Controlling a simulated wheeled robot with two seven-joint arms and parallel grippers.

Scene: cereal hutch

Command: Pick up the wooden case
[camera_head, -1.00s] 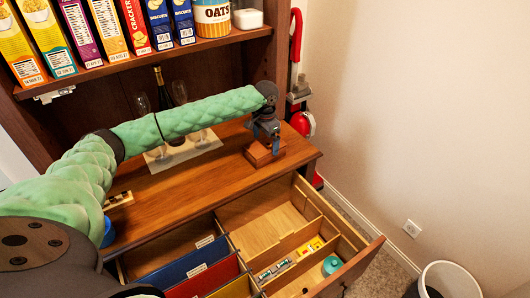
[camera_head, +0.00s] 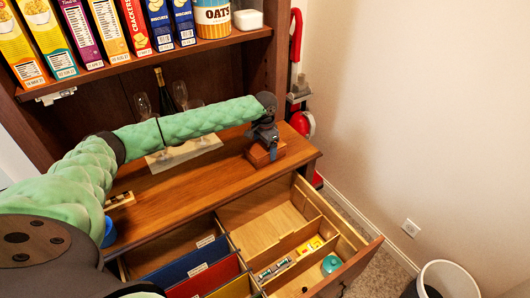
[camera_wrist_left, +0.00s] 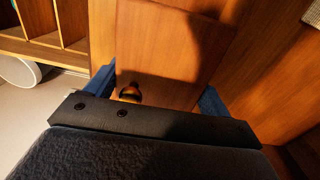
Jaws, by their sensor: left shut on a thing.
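The wooden case (camera_head: 256,159) is a small reddish-brown box at the right end of the wooden countertop (camera_head: 185,192), apparently resting on it. My left gripper (camera_head: 267,147) reaches down onto the case from above and is shut on it. In the left wrist view the case (camera_wrist_left: 160,50) fills the space between my two blue fingers (camera_wrist_left: 157,92), and a small round brass-coloured knob (camera_wrist_left: 130,92) shows on its near face. The gripper hides part of the case in the head view. My right gripper is not in view.
Below, an open drawer (camera_head: 262,215) holds a teal round container (camera_head: 331,265) and colored folders (camera_head: 188,264). A bottle (camera_head: 179,92) and glasses stand behind my forearm. The shelf above holds cereal boxes (camera_head: 52,40). A bin (camera_head: 447,281) stands at lower right.

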